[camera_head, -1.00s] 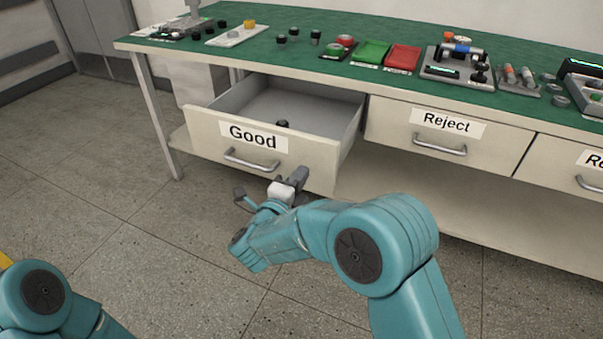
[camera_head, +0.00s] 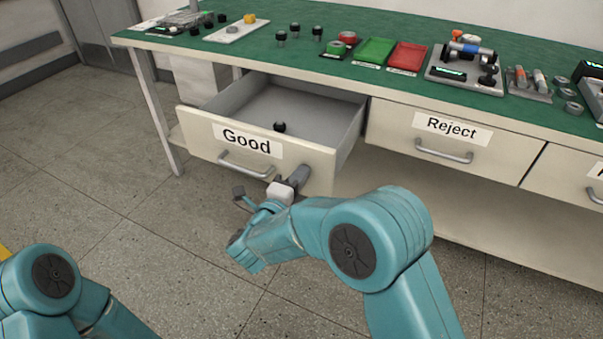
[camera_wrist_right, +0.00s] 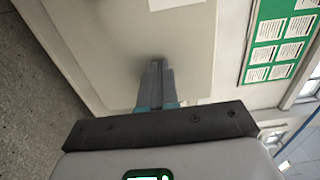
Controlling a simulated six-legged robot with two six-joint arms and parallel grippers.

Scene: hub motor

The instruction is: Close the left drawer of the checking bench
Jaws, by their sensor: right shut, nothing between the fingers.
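The left drawer (camera_head: 205,142), labelled "Good", is pulled well out of the checking bench (camera_head: 400,98). It has a grey bar handle (camera_head: 243,166) and a small black part (camera_head: 280,127) lies inside. My right gripper (camera_head: 301,176) is shut and empty, at the lower right of the drawer front, right of the handle. In the right wrist view its closed fingers (camera_wrist_right: 157,80) point at the pale drawer front (camera_wrist_right: 110,50) and are touching or very near it. My left arm shows at the lower left of the head view, but its gripper is out of view.
The "Reject" drawer (camera_head: 435,140) beside it is shut, and another shut drawer (camera_head: 570,170) is at the right. On the green bench top stand a green tray (camera_head: 376,51), a red tray (camera_head: 408,57) and several motor parts. The floor in front is clear.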

